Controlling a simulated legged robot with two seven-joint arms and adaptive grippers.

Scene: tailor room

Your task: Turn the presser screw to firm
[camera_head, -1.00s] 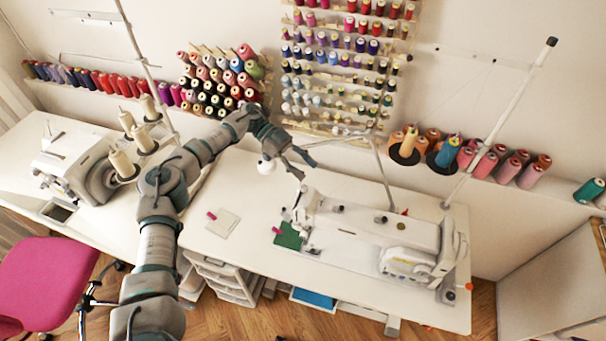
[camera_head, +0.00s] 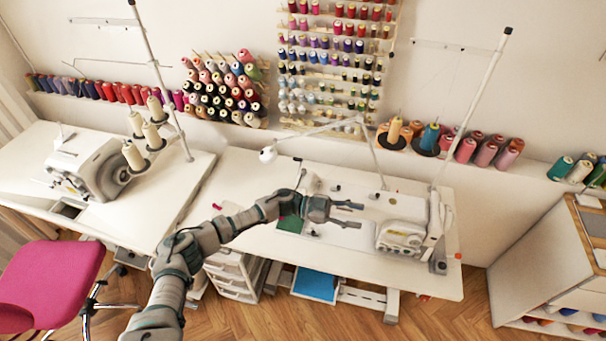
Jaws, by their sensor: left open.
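The white sewing machine (camera_head: 408,208) stands on the right-hand white table, its head end at the left and its control box at the right. Small dark knobs show on its top near the head; which of them is the presser screw is too small to tell. My left gripper (camera_head: 361,215) is open and empty, its two fingers pointing right in front of the machine's arm. The gripper and wrist hide part of the machine head and needle area. I cannot tell whether the fingers touch the machine. A green cloth piece (camera_head: 289,225) lies by the head, partly behind my arm. My right gripper is out of view.
A white lamp (camera_head: 268,155) on a jointed arm stands behind the machine head. A thread stand pole (camera_head: 470,110) rises at the right. Another machine (camera_head: 88,165) stands on the left table, with a pink chair (camera_head: 50,280) in front. The table's front strip is clear.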

